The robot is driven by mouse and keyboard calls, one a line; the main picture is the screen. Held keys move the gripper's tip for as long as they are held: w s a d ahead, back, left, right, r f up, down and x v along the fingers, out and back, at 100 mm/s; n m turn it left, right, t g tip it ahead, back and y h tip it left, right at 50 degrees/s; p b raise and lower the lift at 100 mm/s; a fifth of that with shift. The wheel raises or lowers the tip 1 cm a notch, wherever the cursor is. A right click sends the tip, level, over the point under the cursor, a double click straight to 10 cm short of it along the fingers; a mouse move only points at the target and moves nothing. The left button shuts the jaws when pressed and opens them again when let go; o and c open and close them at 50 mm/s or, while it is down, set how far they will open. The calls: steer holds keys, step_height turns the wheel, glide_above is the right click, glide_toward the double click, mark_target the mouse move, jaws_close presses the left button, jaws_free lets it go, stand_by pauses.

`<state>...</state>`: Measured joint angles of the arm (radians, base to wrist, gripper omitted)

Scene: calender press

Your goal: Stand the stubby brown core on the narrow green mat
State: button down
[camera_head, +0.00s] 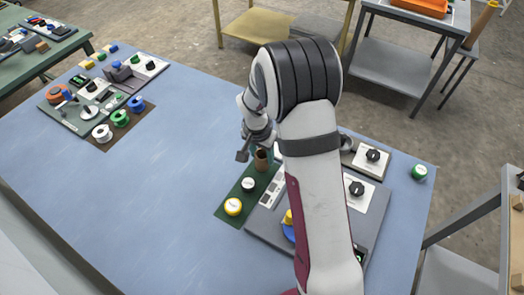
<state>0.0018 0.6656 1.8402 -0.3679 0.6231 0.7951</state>
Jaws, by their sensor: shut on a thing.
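The stubby brown core (262,163) is upright at the far end of the narrow green mat (229,213). My gripper (259,154) is shut on the core from above, with one dark finger showing on its left. The other finger is mostly hidden by my arm. I cannot tell whether the core's base touches the mat.
A grey machine panel (372,213) with knobs lies right of the mat, partly behind my arm. A green spool (419,172) stands at the blue table's right edge. White (102,133), green (120,118) and blue (136,103) spools stand on a brown mat at left. The table's middle is clear.

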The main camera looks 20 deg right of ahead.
steer(key=shift+f, duration=0.2)
stand_by(0.3)
steer(key=shift+f, duration=0.2)
stand_by(0.3)
steer(key=shift+f, duration=0.3)
steer(key=shift+f, duration=0.1)
stand_by(0.3)
steer(key=shift+c, duration=1.1)
jaws_free()
steer(key=shift+o, duration=0.3)
